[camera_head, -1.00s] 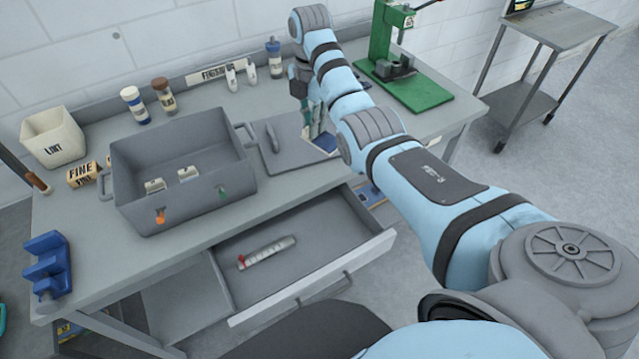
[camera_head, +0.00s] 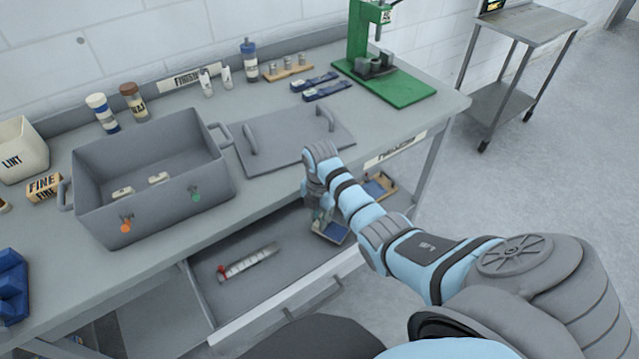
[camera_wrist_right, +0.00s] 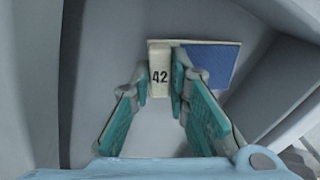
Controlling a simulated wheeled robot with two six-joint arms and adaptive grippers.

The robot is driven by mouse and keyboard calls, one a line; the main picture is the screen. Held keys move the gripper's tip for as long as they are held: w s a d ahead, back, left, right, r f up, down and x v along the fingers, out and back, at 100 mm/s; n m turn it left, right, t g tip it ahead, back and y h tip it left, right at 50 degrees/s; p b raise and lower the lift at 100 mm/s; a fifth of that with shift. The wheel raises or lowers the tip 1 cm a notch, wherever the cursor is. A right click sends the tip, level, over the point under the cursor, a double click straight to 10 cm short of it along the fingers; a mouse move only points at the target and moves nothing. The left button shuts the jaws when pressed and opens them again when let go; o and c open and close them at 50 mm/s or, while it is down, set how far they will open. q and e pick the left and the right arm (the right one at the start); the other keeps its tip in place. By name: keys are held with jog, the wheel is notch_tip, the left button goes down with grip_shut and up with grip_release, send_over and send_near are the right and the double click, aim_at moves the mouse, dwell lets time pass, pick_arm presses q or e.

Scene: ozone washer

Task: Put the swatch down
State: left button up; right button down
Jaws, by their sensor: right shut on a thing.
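The swatch (camera_head: 335,232) is a small blue piece with a pale border, at the right end of the open drawer (camera_head: 290,228). In the right wrist view the swatch (camera_wrist_right: 212,62) has a pale tab marked 42 at its left. My right gripper (camera_wrist_right: 160,84) has its teal fingers shut on that tab. In the head view my right gripper (camera_head: 322,214) reaches down into the drawer, partly hidden by its own wrist. I cannot tell whether the swatch touches the drawer floor. My left gripper is in no view.
A pale strip with a red end (camera_head: 248,263) lies in the drawer, left of the swatch. Above, the bench holds a grey tub (camera_head: 150,205), a flat grey lid with handles (camera_head: 290,142) and a green press (camera_head: 385,80). The drawer's middle is clear.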

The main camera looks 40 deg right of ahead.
notch_tip(320, 180, down, 2)
jog(key=shift+f, duration=0.1)
jog(key=shift+f, duration=0.15)
jog(key=c, duration=1.5)
grip_release()
jog(key=shift+c, duration=0.2)
notch_tip(320, 180, up, 12)
jog(key=p, duration=0.2)
jog(key=shift+p, duration=0.35)
